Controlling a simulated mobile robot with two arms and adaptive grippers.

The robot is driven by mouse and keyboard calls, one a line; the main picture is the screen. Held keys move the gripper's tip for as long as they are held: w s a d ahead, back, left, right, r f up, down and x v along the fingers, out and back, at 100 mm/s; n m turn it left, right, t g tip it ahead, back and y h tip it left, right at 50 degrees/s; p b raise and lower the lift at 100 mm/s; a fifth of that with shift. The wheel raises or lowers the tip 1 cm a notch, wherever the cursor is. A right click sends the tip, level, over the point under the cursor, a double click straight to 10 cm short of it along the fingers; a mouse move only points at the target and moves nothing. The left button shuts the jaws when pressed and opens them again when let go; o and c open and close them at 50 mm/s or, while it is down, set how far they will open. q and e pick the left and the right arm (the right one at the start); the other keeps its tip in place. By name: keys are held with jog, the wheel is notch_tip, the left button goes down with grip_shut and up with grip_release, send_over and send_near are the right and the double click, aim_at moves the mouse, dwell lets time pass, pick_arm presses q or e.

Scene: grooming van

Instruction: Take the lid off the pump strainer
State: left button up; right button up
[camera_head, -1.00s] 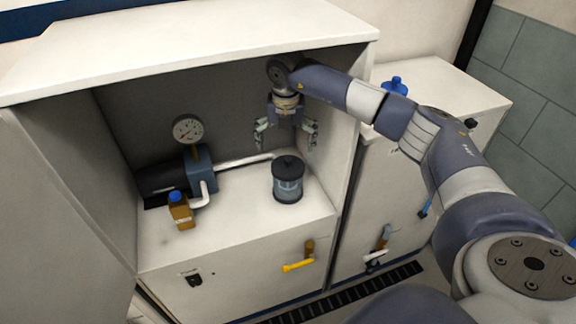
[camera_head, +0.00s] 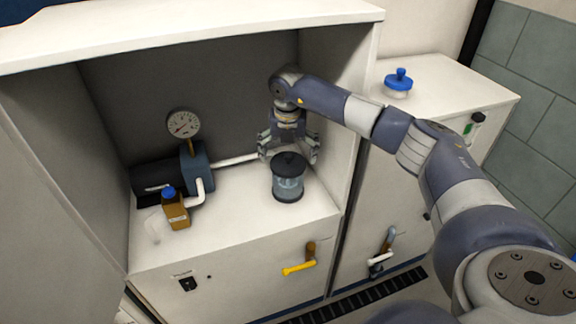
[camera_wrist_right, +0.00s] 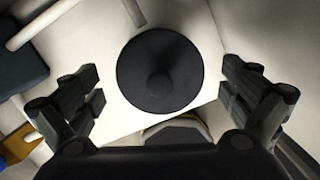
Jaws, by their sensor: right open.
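The pump strainer (camera_head: 288,184) is a clear cylinder with a dark base, standing upright on the white shelf of the cabinet. Its black lid (camera_head: 289,160) with a central knob sits on top. In the right wrist view the round lid (camera_wrist_right: 160,71) lies between the spread fingers, with gaps on both sides. My right gripper (camera_head: 289,160) is open and empty, pointing down over the lid, its fingers to either side. Whether the fingers reach down to lid height is hard to tell. My left gripper is not in view.
The pump (camera_head: 197,168) with a gauge (camera_head: 183,124) stands left on the shelf, joined by a white pipe. An amber bottle (camera_head: 176,213) stands before it. The cabinet's right wall is close to my arm.

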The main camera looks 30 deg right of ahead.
jog(key=shift+s+r, duration=0.1)
jog(key=shift+s, duration=0.05)
jog(key=c, duration=2)
jog(key=shift+a, duration=0.1)
grip_shut()
jog(key=shift+s, duration=0.1)
